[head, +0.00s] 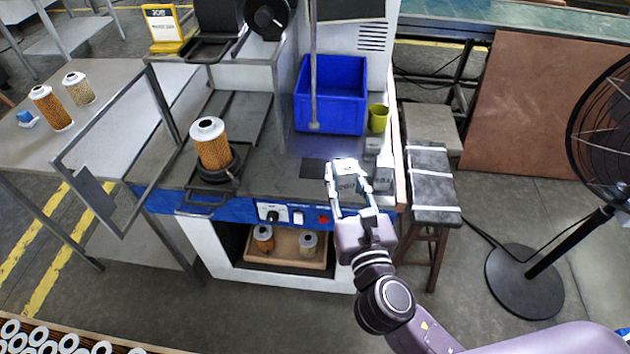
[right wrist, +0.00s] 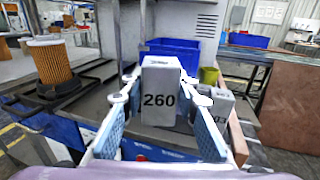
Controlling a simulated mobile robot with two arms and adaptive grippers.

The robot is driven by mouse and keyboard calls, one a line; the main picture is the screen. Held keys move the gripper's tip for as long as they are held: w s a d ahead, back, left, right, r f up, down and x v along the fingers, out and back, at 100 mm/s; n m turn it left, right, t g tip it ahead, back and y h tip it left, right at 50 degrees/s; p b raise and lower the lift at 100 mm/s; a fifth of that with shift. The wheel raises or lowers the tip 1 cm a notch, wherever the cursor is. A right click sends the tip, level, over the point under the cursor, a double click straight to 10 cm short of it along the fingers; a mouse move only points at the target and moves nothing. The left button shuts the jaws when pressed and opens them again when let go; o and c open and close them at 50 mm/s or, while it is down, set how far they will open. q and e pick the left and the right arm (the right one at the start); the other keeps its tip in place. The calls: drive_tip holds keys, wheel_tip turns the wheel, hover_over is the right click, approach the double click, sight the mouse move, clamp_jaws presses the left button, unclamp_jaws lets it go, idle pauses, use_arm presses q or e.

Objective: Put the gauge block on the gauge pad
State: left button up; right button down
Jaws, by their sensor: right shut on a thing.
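My right gripper (head: 348,184) is shut on a grey gauge block (head: 345,168) at the front right of the workbench. In the right wrist view the block (right wrist: 160,98) stands upright between the two fingers and its front reads 260. A dark square, which looks like the gauge pad (head: 312,168), lies on the bench just left of the block in the head view. I cannot tell whether the block touches the bench. My left gripper is not in view.
More grey blocks (head: 384,170) stand right of the held block. A blue bin (head: 331,94) and a yellow-green cup (head: 378,118) are behind. A filter cartridge (head: 212,146) stands in a holder at left. A thin vertical pole (head: 313,75) rises before the bin.

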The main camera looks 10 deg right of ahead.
drive_tip(key=s+a+f+n+y+b, duration=0.1)
drive_tip(key=s+a+f+y+b, duration=0.1)
drive_tip(key=s+f, duration=0.15)
drive_tip(key=w, duration=0.6)
drive_tip(key=w+a+p, duration=0.1)
drive_tip(key=w, duration=0.5)
drive_tip(key=w+p, duration=0.1)
drive_tip(key=w, duration=0.5)
drive_tip(key=shift+a+f, duration=0.3)
drive_tip(key=shift+a, duration=0.05)
drive_tip(key=shift+w+f, duration=0.1)
drive_tip(key=shift+f, duration=0.15)
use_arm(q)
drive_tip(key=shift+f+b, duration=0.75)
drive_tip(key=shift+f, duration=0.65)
use_arm(e)
drive_tip(key=shift+f, duration=1.55)
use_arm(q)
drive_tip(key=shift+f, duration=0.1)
use_arm(e)
drive_tip(key=shift+f, duration=0.2)
drive_tip(key=c, duration=1.5)
unclamp_jaws()
